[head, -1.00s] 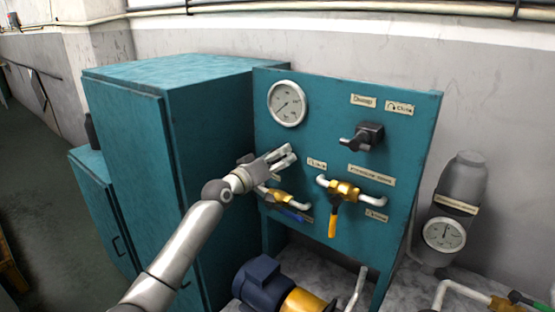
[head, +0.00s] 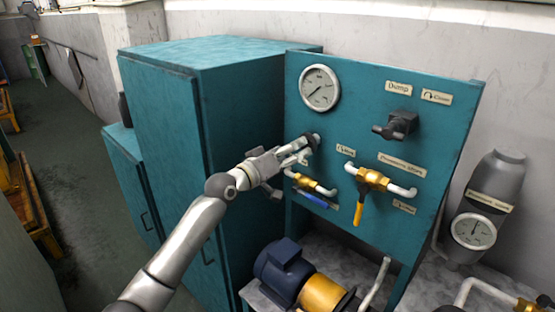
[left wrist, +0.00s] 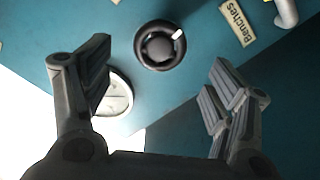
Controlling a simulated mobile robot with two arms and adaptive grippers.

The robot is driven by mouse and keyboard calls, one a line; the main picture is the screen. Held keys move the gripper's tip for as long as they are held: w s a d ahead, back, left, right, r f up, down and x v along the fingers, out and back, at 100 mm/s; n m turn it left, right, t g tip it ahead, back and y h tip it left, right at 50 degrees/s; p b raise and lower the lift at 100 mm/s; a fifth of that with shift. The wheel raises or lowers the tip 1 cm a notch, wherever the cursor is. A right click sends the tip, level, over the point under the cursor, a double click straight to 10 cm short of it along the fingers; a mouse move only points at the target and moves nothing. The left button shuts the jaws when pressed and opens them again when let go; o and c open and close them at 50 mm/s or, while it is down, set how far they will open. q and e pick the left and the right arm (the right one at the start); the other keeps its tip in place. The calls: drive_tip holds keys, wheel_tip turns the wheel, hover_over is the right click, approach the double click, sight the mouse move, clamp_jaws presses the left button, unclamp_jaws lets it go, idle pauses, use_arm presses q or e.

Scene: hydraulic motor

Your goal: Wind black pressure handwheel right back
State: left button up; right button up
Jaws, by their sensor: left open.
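The black handwheel (left wrist: 160,46) is round with a dark hub and a small pale mark on its rim. It sits on the teal panel (left wrist: 200,85), ahead of and between the fingers of my left gripper (left wrist: 160,85) in the left wrist view. The gripper is open and empty, its fingers apart on either side and clear of the wheel. In the head view the left gripper (head: 302,152) is at the panel's left side below the gauge, partly covering the handwheel (head: 315,139). My right gripper is not in view.
A round white gauge (head: 320,87) is above the gripper. A teal cabinet (head: 205,110) stands left; a motor (head: 290,272) lies below.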

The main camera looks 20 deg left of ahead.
use_arm(q)
drive_tip(key=v, duration=0.5)
drive_tip(key=shift+s, duration=0.1)
idle(0.3)
